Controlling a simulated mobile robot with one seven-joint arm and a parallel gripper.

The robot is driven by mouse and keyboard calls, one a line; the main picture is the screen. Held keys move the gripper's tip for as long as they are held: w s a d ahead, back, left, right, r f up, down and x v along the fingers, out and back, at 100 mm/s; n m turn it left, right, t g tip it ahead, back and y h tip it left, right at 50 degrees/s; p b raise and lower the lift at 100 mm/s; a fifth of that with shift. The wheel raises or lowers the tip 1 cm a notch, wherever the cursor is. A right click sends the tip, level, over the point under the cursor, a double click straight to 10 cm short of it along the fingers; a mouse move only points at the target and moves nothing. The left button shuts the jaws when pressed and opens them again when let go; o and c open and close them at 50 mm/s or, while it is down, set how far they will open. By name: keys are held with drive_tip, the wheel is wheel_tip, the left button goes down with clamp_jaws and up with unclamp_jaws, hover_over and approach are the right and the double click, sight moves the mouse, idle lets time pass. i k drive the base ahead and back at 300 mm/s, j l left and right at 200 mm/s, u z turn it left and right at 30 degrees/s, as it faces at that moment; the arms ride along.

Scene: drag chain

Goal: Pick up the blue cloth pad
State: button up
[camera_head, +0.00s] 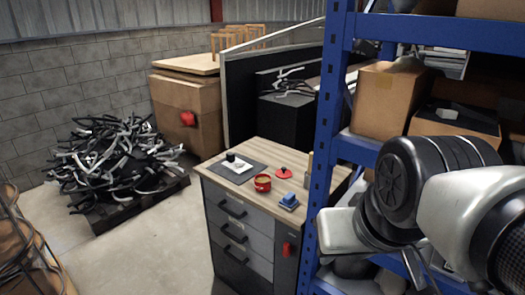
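A small blue item (289,199), likely the blue cloth pad, lies near the front right of the wood-topped drawer cabinet (238,176). It seems to rest on a small grey flat piece; its cloth texture is too small to make out. My arm fills the right side of the view, well to the right of the cabinet and in front of the shelving. Thin grey parts low beside the arm may be my gripper (420,270). Its fingers do not show clearly, and nothing is seen in them. It is far from the blue item.
A red cup (262,183) and a red piece (284,173) sit near the blue item. A dark mat (247,185) with a small black object lies behind left. A blue shelf post (325,130) stands close right of the cabinet.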

sight(289, 202)
drive_tip(key=i+j+z, duration=0.4)
drive_tip(key=i+j, duration=0.15)
drive_tip(key=i+j+z, duration=0.2)
drive_tip(key=j, duration=0.25)
drive_tip(key=i+j+z, duration=0.2)
drive_tip(key=j, duration=0.2)
